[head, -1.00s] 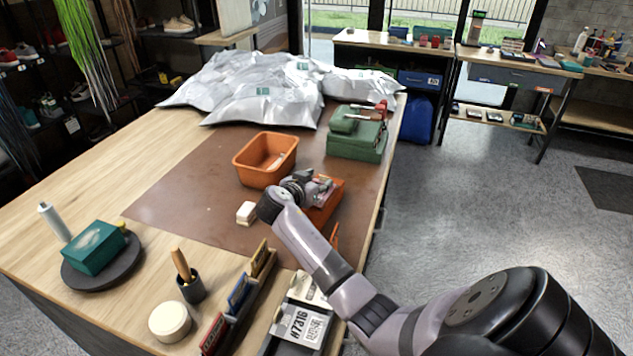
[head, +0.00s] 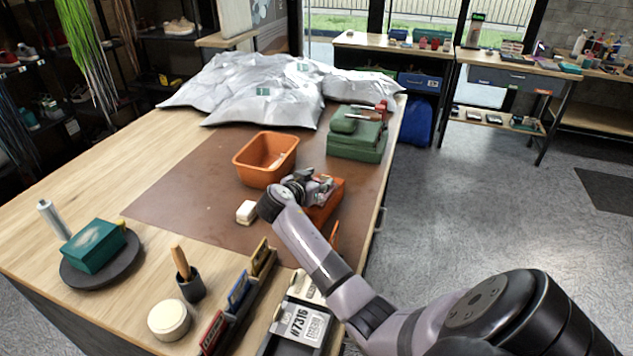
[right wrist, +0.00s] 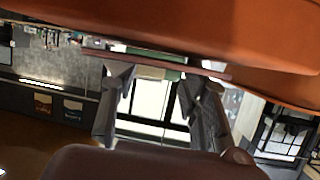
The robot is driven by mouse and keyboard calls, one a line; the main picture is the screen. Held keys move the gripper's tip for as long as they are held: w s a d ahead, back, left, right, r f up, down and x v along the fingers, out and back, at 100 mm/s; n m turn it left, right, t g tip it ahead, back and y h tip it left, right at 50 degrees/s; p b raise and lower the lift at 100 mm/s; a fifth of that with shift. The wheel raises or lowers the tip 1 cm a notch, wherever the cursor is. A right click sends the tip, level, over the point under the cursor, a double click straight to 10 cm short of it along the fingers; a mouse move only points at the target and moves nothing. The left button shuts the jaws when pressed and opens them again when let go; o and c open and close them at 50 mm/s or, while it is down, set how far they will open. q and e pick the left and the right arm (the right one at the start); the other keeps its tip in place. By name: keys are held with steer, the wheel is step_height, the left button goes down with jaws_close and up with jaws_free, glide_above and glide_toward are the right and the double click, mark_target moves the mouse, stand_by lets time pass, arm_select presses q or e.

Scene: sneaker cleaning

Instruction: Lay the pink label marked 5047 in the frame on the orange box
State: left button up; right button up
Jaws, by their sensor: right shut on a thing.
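The orange box (head: 327,204) lies at the right of the brown mat, partly hidden by my right gripper and wrist. My right gripper (head: 322,184) is low over the box in the head view. In the right wrist view my right gripper (right wrist: 155,85) is shut on a thin, flat reddish piece, the pink label (right wrist: 150,62), seen nearly edge-on. Its marking cannot be read. A large orange surface (right wrist: 240,35) fills the top right of that view, close to the label; whether they touch I cannot tell. The frame on the box is hidden. My left gripper is not in view.
An orange bin (head: 252,172) and a white block (head: 246,212) stand left of my gripper. A green case (head: 357,148) stands behind. A white label marked 7316 (head: 302,325) lies in a tray in front, beside a rack of cards (head: 238,300). The left mat is clear.

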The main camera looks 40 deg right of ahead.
steer(key=shift+s+d+f, duration=0.15)
steer(key=shift+s+f, duration=0.2)
steer(key=shift+f, duration=0.35)
steer(key=o, duration=0.5)
steer(key=shift+s+d, duration=0.1)
steer(key=shift+o, duration=1.2)
steer(key=shift+f, duration=0.1)
steer(key=shift+w, duration=0.2)
steer(key=r+v, duration=0.1)
steer(key=v, duration=1.1)
steer(key=shift+w, duration=0.15)
